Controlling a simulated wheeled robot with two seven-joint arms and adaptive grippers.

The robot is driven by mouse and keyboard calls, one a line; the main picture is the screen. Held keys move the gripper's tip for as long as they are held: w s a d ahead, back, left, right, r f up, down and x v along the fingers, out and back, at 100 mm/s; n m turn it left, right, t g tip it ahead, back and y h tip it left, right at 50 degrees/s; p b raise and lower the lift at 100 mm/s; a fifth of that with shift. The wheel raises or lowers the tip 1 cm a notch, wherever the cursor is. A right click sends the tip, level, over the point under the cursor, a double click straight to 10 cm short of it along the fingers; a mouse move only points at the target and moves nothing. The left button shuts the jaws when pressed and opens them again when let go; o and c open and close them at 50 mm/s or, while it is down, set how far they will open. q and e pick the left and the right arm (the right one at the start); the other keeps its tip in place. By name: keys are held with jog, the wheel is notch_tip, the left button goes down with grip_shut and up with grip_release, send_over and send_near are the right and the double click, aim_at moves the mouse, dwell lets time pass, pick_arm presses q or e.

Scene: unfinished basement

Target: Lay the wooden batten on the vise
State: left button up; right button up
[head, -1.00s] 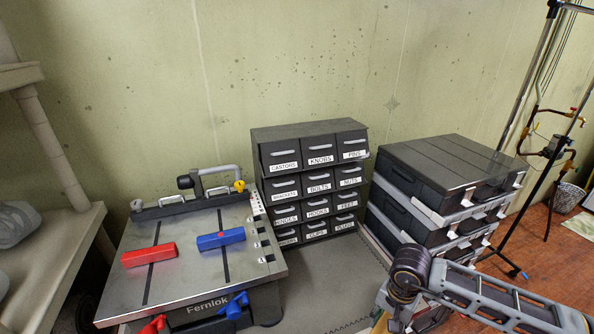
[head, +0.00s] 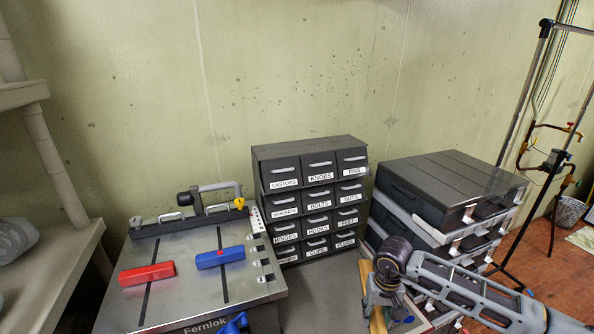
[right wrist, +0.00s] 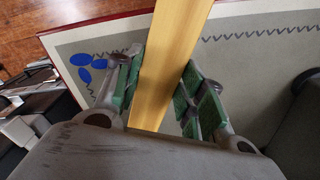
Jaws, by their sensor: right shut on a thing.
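The wooden batten (right wrist: 168,65) is a yellow-brown strip in the right wrist view. It runs lengthwise between the green pads of my right gripper (right wrist: 158,85), which is shut on it. In the head view my right gripper (head: 376,294) is at the lower right, in front of the dark cases, with a short piece of the batten (head: 377,320) showing beside it. A metal-topped unit marked Fernlok (head: 185,262) stands at the lower left, apart from the gripper; I cannot tell if it is the vise.
A red block (head: 147,273) and a blue block (head: 220,258) lie on the metal top. A labelled drawer cabinet (head: 312,200) stands behind, with stacked dark cases (head: 450,190) to its right. A grey mat surface (head: 330,285) lies clear between unit and gripper.

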jog(key=shift+w+a+n, duration=0.1)
jog(key=shift+w+n, duration=0.3)
pick_arm(q)
jog(key=shift+d, duration=0.25)
pick_arm(e)
jog(key=shift+w, duration=0.15)
pick_arm(q)
jog(key=shift+s, duration=0.15)
pick_arm(e)
jog(key=shift+a, duration=0.1)
